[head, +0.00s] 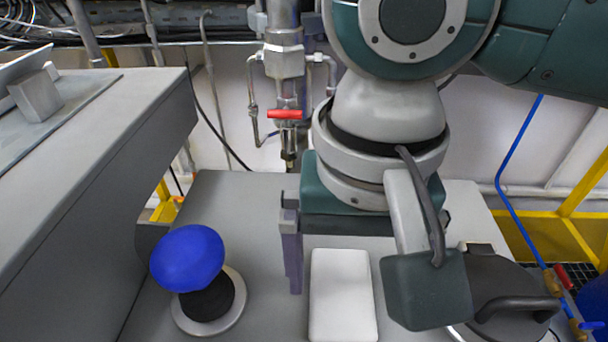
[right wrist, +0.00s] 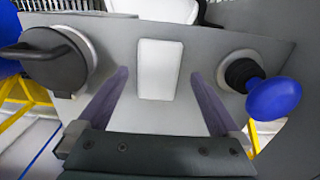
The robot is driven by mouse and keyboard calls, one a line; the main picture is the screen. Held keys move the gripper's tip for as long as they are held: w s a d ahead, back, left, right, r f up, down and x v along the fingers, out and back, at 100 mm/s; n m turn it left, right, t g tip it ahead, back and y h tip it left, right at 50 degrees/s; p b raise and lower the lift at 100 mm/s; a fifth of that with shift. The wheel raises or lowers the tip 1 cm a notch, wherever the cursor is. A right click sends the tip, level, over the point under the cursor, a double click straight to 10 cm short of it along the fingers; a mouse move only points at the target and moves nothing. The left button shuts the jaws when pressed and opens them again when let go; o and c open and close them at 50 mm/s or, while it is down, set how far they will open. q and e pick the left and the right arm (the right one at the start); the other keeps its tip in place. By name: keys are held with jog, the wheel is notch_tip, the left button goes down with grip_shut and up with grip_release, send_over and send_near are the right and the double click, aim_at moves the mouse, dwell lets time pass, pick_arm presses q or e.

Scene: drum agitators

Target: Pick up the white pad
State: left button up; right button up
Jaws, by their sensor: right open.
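The white pad (head: 342,295) is a flat, rounded rectangle lying on the grey top, near the bottom of the head view. In the right wrist view the same pad (right wrist: 160,70) lies upright in the picture, ahead of the gripper. My right gripper (right wrist: 158,76) is open, with its two purple fingers spread to either side of the pad in the picture and nothing between them. In the head view one finger shows just left of the pad; the other is hidden behind my wrist. Contact with the pad cannot be seen. My left gripper is not in view.
A blue knob (head: 188,258) on a black stem stands left of the pad. A round black lid (head: 497,290) with a handle is to the right. A pipe with a red valve handle (head: 285,114) is behind. A grey cabinet (head: 95,150) rises on the left.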

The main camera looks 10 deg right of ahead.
aim_at(343, 307)
notch_tip(343, 307, down, 6)
jog(key=shift+w+d+r+b, duration=0.1)
jog(key=shift+b, duration=0.5)
jog(key=c, duration=1.1)
jog(key=shift+o, duration=0.2)
jog(key=shift+r, duration=0.1)
